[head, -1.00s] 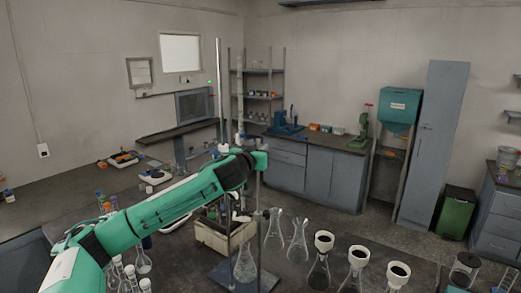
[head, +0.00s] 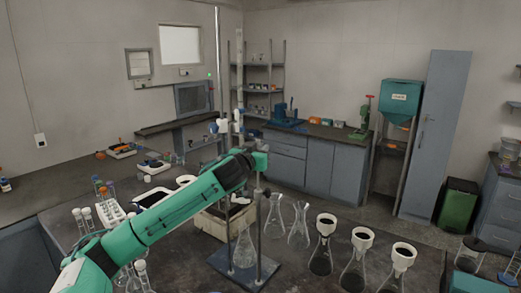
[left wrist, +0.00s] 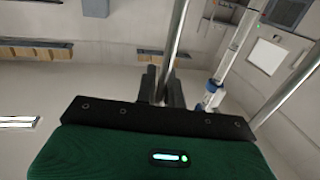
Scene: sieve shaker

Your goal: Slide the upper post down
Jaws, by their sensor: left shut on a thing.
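My left gripper (head: 259,163) is in front of the stand in the head view, its jaws hard to make out there. In the left wrist view its dark fingers (left wrist: 163,88) are shut on a bright metal rod, the upper post (left wrist: 177,35), which runs up out of the picture. The stand's base plate (head: 257,279) lies on the near table. A vertical post (head: 259,215) rises from it and passes behind my gripper. A second tall rod (head: 218,60) stands to the left. My right gripper is not in view.
A glass column (head: 239,80) with blue fittings stands beside the tall rod; it also shows in the left wrist view (left wrist: 235,50). A flask (head: 243,247) is on the base plate. Several flasks with white funnels (head: 326,225) stand at right. A tray box (head: 208,228) is behind.

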